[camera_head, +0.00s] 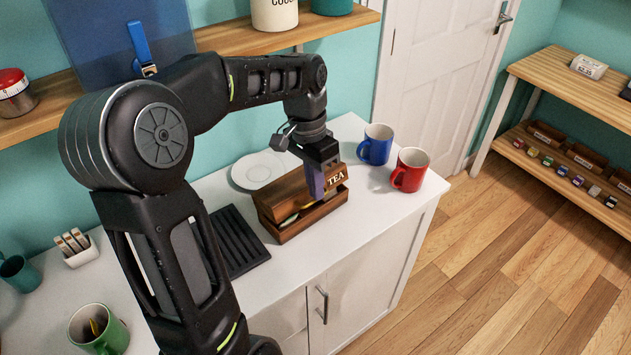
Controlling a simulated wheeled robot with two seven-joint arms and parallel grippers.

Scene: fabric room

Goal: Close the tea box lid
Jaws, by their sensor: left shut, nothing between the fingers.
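The wooden tea box (298,223) stands on the white cabinet top. Its lid (287,188), marked TEA, is tilted over the box, and a dark gap shows along the front with some small items inside. My left gripper (316,196) points down at the front of the box, in front of the lid. Its fingers are together and hold nothing. Whether the fingertips touch the lid or box, I cannot tell. My right gripper is not in view.
A blue mug (376,145) and a red mug (410,170) stand close to the right of the box. A white plate (257,170) lies behind it, and a dark slatted tray (237,243) lies to its left. A wooden shelf (240,38) runs along the wall above.

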